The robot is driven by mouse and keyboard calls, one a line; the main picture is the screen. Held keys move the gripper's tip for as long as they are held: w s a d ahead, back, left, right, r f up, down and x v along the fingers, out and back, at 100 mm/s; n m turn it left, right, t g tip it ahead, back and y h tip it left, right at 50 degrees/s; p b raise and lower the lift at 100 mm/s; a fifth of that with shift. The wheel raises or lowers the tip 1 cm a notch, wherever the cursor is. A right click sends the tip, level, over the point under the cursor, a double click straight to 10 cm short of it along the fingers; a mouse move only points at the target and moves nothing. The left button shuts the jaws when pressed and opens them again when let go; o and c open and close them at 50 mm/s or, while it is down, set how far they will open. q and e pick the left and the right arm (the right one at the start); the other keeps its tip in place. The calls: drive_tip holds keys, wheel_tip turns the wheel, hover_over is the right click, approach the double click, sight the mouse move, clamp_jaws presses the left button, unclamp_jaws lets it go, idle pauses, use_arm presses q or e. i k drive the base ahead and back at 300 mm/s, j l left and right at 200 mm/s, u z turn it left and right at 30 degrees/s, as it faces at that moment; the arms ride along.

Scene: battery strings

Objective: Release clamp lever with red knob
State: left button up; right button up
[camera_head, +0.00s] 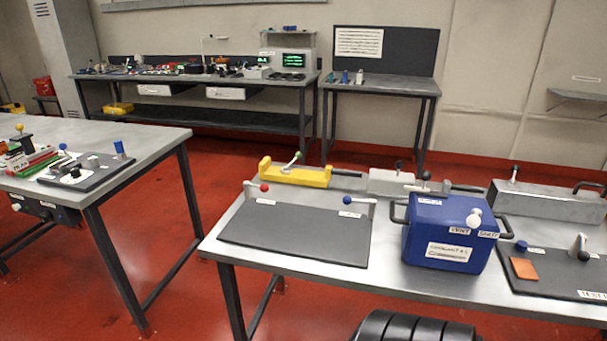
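The lever with the red knob (264,187) stands at the back left corner of a dark grey plate (295,235) on the near right table. Its light metal arm meets a small upright at the plate's left edge, and a small white label lies just right of it. A similar lever with a blue knob (348,200) is at the plate's back right corner. Nothing lies on the plate between the two levers. Neither of my grippers shows in this view.
A blue box (450,233) with a white knob stands right of the plate. Behind are a yellow block (295,175) and grey blocks (550,202) with levers. Another dark board (550,270) is at right. Red floor separates this table from the left table (140,150).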

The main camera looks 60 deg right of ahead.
sight(264, 188)
drive_tip(key=z, duration=1.65)
drive_tip(key=i+l+z, duration=0.2)
drive_tip(key=l+z, duration=0.25)
drive_tip(key=i+l, duration=0.05)
drive_tip(key=l, duration=0.05)
